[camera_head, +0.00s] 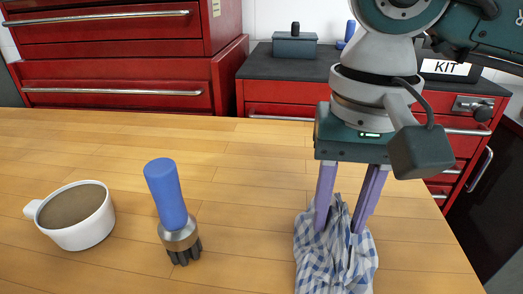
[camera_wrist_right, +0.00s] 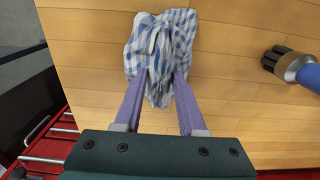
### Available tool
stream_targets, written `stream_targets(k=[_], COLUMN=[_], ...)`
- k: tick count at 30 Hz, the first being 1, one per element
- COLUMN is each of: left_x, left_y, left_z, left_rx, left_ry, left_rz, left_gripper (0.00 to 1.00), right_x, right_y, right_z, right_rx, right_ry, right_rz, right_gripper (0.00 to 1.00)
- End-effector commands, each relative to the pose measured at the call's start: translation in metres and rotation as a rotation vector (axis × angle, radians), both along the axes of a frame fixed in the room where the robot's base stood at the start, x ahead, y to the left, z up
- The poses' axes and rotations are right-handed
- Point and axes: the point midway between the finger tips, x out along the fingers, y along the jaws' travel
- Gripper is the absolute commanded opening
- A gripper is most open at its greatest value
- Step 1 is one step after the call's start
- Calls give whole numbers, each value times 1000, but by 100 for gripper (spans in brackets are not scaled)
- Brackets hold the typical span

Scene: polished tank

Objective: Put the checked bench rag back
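The blue-and-white checked bench rag (camera_head: 310,268) lies bunched on the wooden bench top at the lower right of the head view. It also shows at the top of the right wrist view (camera_wrist_right: 150,40), its folds reaching between the fingers. My right gripper (camera_head: 340,225) points down at it, its two purple fingers standing apart on either side of a raised fold. In the wrist view the fingertips (camera_wrist_right: 158,82) are close against the cloth. Whether they press on it I cannot tell. My left gripper is not in view.
A white cup of brown liquid (camera_head: 88,230) and a blue-handled brush (camera_head: 168,195) stand left of the rag. Behind the bench are red drawer cabinets (camera_head: 120,70), a grey box (camera_head: 294,45) on a dark top, and a KIT label (camera_head: 445,68). The bench between brush and rag is clear.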

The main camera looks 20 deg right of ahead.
Motion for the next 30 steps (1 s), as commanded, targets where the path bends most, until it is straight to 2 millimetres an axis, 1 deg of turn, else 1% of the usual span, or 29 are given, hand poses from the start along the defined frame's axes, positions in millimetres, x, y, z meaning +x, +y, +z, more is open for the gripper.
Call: stream_targets(k=[1,6,13,15,17,20,27,30], left_x=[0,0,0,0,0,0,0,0], left_y=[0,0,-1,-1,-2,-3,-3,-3], left_z=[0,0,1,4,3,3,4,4], left_rx=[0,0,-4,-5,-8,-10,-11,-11], left_ry=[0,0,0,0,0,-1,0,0], left_rz=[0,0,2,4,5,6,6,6], left_gripper=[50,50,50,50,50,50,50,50], right_x=[0,0,0,0,1,2,2,1], right_y=[0,0,0,0,0,0,0,0], right_z=[0,0,1,3,8,24,79,98], right_rx=[0,0,0,0,0,0,2,0], right_ry=[0,0,0,0,-1,-5,-7,-5], right_rz=[0,0,0,0,0,1,1,1], right_gripper=[47,66,66,66,66,66,66,66])
